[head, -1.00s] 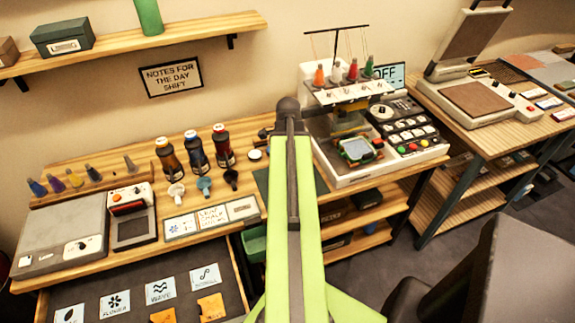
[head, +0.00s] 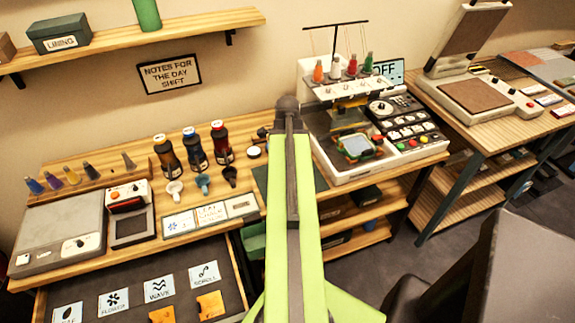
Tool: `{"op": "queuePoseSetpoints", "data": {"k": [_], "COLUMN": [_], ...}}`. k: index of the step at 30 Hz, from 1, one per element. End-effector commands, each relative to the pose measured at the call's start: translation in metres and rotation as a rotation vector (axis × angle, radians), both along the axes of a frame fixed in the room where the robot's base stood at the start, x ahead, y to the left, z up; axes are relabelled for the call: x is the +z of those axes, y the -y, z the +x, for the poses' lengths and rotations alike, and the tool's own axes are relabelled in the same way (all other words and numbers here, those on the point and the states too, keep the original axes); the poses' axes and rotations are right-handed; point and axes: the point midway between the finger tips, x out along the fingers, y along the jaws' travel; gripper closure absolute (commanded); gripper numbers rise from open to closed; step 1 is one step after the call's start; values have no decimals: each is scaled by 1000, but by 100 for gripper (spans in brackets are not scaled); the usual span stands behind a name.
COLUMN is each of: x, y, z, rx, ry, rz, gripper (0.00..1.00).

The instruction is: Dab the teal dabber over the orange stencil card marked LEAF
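The teal dabber (head: 203,183) stands on the wooden table between a white dabber (head: 174,190) and a black one (head: 230,175), in front of several bottles. In the open drawer at lower left, a white label reading LEAF (head: 67,313) is cut by the bottom edge. Two orange cards lie in the drawer, one below the WAVE label (head: 163,315) and one below the SCROLL label (head: 210,304). Their marks are too small to read. No orange card shows by the LEAF label. My green arm crosses the middle of the view; my gripper cannot be made out.
The drawer (head: 135,272) stands open below the table. A sewing machine (head: 365,120) stands right of my arm. A shelf (head: 200,32) hangs above.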

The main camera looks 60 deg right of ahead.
Motion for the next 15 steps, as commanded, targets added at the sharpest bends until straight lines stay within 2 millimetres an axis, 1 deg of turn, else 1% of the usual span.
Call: {"op": "queuePoseSetpoints", "data": {"k": [15], "x": [-7], "y": [0], "z": [0], "rx": [0], "ry": [0], "rz": [0], "gripper": [100]}}
